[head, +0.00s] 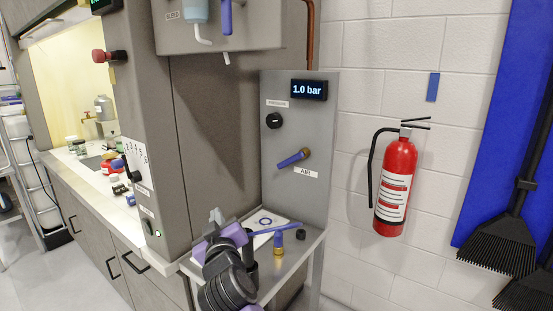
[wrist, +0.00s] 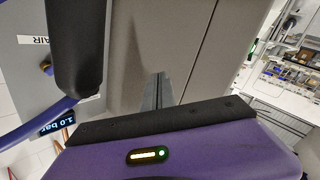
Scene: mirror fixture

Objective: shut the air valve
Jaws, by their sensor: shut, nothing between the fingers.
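The air valve's blue lever (head: 290,160) is on the grey panel (head: 318,215), above the "AIR" label (head: 306,173). It points left and slightly down from its brass body (head: 307,154). The display (head: 309,90) above reads 1.0 bar. My gripper (head: 216,215) is low and left of the valve, in front of the cabinet, apart from the lever. It is shut and empty; its fingertips (wrist: 159,92) show in the wrist view. There the "AIR" label (wrist: 33,40) and display (wrist: 57,124) appear at the left, with the valve partly hidden behind a dark part.
A black knob (head: 275,121) sits above the valve. A small shelf (head: 290,262) below holds a blue-handled item (head: 278,240) and other small things. A fire extinguisher (head: 396,188) hangs on the wall to the right. The fume cupboard's side (head: 215,150) stands to the left.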

